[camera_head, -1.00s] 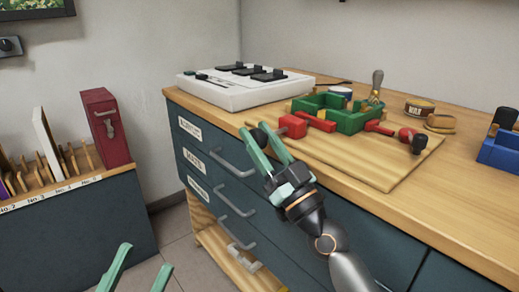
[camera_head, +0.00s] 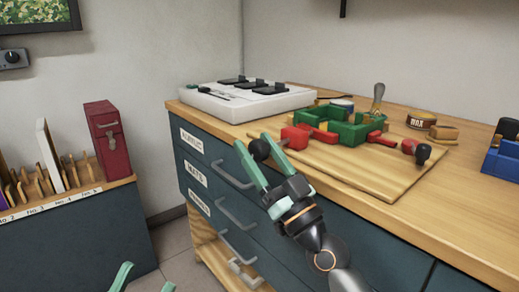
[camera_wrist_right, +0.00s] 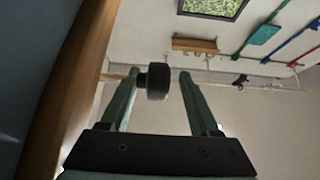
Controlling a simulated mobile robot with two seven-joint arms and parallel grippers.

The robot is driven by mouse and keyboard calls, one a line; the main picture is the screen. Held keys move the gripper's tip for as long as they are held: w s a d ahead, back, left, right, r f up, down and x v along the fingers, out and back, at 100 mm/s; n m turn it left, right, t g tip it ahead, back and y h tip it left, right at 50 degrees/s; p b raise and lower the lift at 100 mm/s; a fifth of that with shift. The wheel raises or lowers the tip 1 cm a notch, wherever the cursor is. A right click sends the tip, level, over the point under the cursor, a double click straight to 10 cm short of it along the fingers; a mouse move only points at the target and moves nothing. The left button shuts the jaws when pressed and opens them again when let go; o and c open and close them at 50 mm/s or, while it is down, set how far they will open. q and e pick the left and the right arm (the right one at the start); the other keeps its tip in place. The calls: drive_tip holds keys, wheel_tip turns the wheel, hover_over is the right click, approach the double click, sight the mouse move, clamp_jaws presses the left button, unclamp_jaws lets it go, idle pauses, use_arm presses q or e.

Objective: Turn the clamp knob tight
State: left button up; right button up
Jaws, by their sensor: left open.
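A red and green clamp lies on a wooden board on the bench, with red blocks (camera_head: 295,137) and green parts (camera_head: 352,132). A round black knob (camera_head: 260,150) projects past the bench's front edge at its left end. My right gripper (camera_head: 254,143) is open, its green fingers either side of this knob. In the right wrist view the knob (camera_wrist_right: 157,82) sits close against the left finger, with a gap to the right finger. A second black knob (camera_head: 423,154) is at the clamp's right end. My left gripper (camera_head: 145,281) is open and low at the bottom left, partly cut off.
The wooden board (camera_head: 385,187) lies on the bench top. A white device with black switches (camera_head: 245,101) stands behind left. A tin (camera_head: 421,119) and a blue holder (camera_head: 503,158) are to the right. Drawers with grey handles (camera_head: 232,176) fill the bench front.

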sight(265, 159)
drive_tip(key=shift+w, duration=0.1)
drive_tip(key=shift+d+f, duration=0.15)
drive_tip(key=b+v, duration=0.2)
drive_tip(key=v, duration=0.4)
drive_tip(key=shift+d+f, duration=0.1)
drive_tip(key=shift+s+d+f, duration=0.15)
drive_tip(key=shift+s+d, duration=0.05)
drive_tip(key=shift+s, duration=0.35)
drive_tip(key=shift+f, duration=0.1)
